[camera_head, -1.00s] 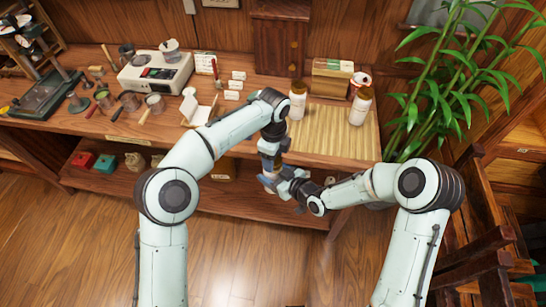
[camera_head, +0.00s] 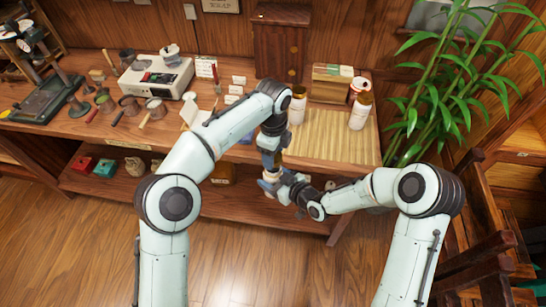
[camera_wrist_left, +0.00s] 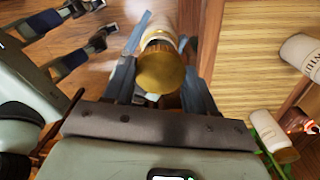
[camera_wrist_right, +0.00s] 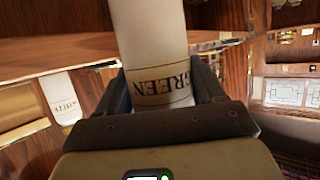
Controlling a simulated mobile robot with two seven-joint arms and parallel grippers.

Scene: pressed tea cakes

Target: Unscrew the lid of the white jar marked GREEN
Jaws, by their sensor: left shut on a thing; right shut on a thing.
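The white jar marked GREEN is held between my two grippers in front of the table edge. Its white body with the dark GREEN lettering shows in the right wrist view (camera_wrist_right: 158,45), between the fingers of my right gripper (camera_wrist_right: 160,95). Its gold lid (camera_wrist_left: 162,70) faces the left wrist camera, between the fingers of my left gripper (camera_wrist_left: 160,75), with the white body beyond it. In the head view my left gripper (camera_head: 270,163) comes from above and my right gripper (camera_head: 278,182) from the right; the jar is mostly hidden there. I cannot tell how loose the lid is.
Two other white jars (camera_head: 297,108) (camera_head: 359,112) with gold lids stand on the bamboo mat (camera_head: 325,142). A scale (camera_head: 155,76), cups and cards are on the table's left. The lower shelf (camera_head: 225,193) lies behind my grippers. A plant (camera_head: 445,90) stands right.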

